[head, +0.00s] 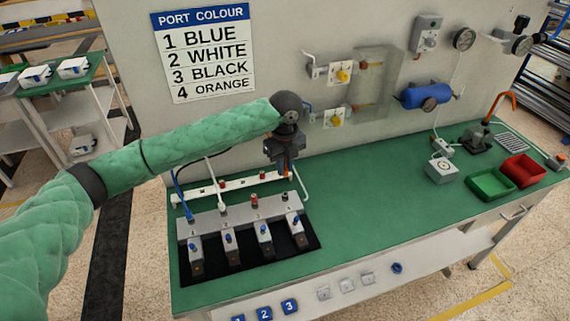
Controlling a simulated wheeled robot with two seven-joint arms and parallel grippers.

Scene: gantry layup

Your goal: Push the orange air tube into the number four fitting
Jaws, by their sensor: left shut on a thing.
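My left gripper (284,169) hangs pointing down over the back right of the valve manifold, above its right end. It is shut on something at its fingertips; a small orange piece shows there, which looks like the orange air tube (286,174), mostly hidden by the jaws. The number four fitting (285,197) is the rightmost on the grey manifold (240,214), just below the gripper with a visible gap. A blue tube (178,189) runs down to the leftmost fitting and a white tube (212,176) to the second. My right gripper is not in view.
A sign (205,52) on the wall panel reads 4 orange. A white rail (240,188) lies behind the manifold. Green (491,184) and red (521,170) bins stand at the far right. The green bench top (370,200) is clear right of the manifold.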

